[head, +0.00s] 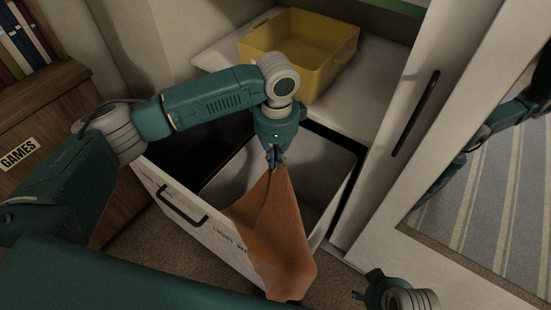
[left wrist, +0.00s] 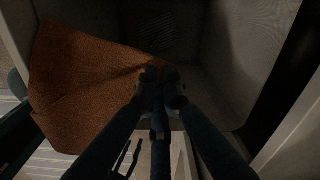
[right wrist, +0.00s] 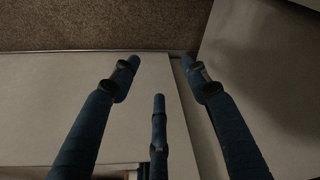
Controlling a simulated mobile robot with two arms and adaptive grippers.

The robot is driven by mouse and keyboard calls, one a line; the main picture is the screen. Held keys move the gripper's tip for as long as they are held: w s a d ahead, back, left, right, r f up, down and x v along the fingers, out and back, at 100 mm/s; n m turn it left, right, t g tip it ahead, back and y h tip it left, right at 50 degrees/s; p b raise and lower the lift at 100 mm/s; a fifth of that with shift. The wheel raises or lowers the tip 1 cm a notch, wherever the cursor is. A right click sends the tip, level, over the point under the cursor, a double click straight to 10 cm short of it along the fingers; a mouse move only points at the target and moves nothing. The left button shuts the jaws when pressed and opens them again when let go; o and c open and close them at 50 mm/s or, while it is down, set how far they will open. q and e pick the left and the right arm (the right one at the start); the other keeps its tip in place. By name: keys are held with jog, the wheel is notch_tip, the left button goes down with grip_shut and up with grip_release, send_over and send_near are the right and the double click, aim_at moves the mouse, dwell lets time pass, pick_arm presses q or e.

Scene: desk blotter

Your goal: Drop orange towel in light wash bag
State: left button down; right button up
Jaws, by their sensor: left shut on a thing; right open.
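The orange towel (head: 275,230) hangs from my left gripper (head: 275,158), which is shut on one end of it. The towel drapes down across the front wall of the pulled-out white bin, and its lower end hangs outside. The left wrist view shows the towel (left wrist: 85,85) spreading left from the fingertips (left wrist: 160,75). The light wash bag (head: 325,165) is the pale inside of this bin; its front label, partly hidden by the towel, reads "LIGHT". My right gripper (right wrist: 160,68) is open and empty, low at the right of the bin.
A yellow bin (head: 310,55) stands on the white shelf (head: 215,58) behind. A dark compartment lies left of the bag. A black handle (head: 180,207) is on the bin front. A wooden cabinet marked GAMES (head: 20,152) is at left; a mirror (head: 490,190) is at right.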

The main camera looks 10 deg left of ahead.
pick_arm(q)
jog(key=shift+f+b, duration=1.1)
jog(key=shift+b, duration=0.4)
pick_arm(e)
jog(key=v, duration=0.7)
jog(key=shift+w+t, duration=0.15)
jog(key=shift+t, duration=0.15)
jog(key=shift+d+r, duration=0.1)
jog(key=shift+d, duration=0.05)
pick_arm(q)
jog(key=c, duration=0.6)
grip_release()
jog(key=shift+c, duration=0.2)
jog(key=shift+r+p, duration=2.75)
jog(key=shift+p, duration=0.8)
pick_arm(e)
notch_tip(320, 180, down, 19)
jog(key=s+g, duration=0.1)
jog(key=s, duration=0.1)
